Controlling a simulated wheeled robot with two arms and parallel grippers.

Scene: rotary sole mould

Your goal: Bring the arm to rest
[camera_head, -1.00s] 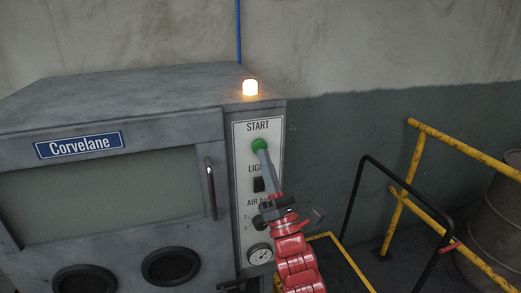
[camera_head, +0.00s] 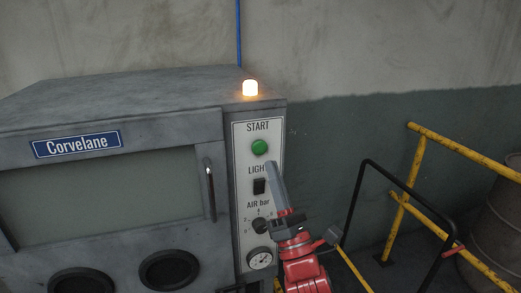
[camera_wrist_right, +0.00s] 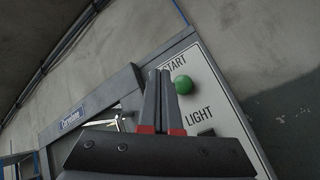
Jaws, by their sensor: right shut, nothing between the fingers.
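My right gripper (camera_head: 271,166) is shut and empty, pointing up in front of the control panel's right side, a little below and right of the START button. Its closed fingers (camera_wrist_right: 159,75) also show in the right wrist view, left of the button. The green START button (camera_head: 260,147) is fully in sight and the fingertips look apart from it. My red right arm (camera_head: 305,272) comes in from below. My left gripper is not in view.
The grey Corvelane cabinet (camera_head: 100,185) has a black LIGHT switch (camera_head: 259,186), a knob, a gauge (camera_head: 260,259) and a lit lamp (camera_head: 250,88) on top. Yellow railings (camera_head: 465,153), a black handle frame (camera_head: 352,205) and a barrel (camera_head: 503,215) stand at right.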

